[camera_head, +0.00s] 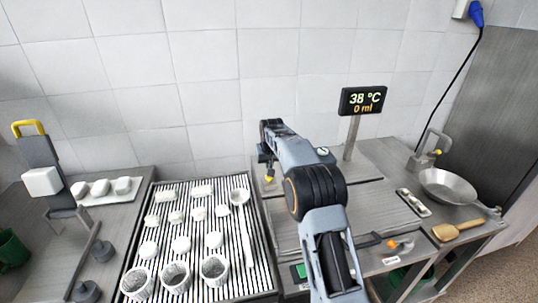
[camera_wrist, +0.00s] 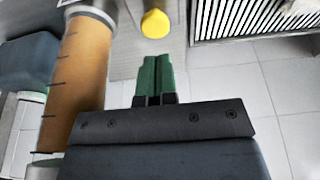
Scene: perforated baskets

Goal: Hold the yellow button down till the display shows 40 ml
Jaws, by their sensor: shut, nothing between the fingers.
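The yellow button (camera_wrist: 155,24) is a rounded knob just beyond my gripper's fingertips in the wrist view, with a gap between them. In the head view a small yellow spot (camera_head: 268,179), likely the same button, shows below the end of my arm. My gripper (camera_wrist: 152,62) has green fingers that are shut together and empty. The display (camera_head: 363,101) stands on a post at the back and reads 38 °C and 0 ml.
An orange cylinder (camera_wrist: 82,75) with tick marks stands close left of my gripper in the wrist view. A slatted rack (camera_head: 247,258) with white pieces and perforated baskets (camera_head: 214,272) is left of my arm. A pan (camera_head: 447,186) and a wooden scoop (camera_head: 458,230) lie at right.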

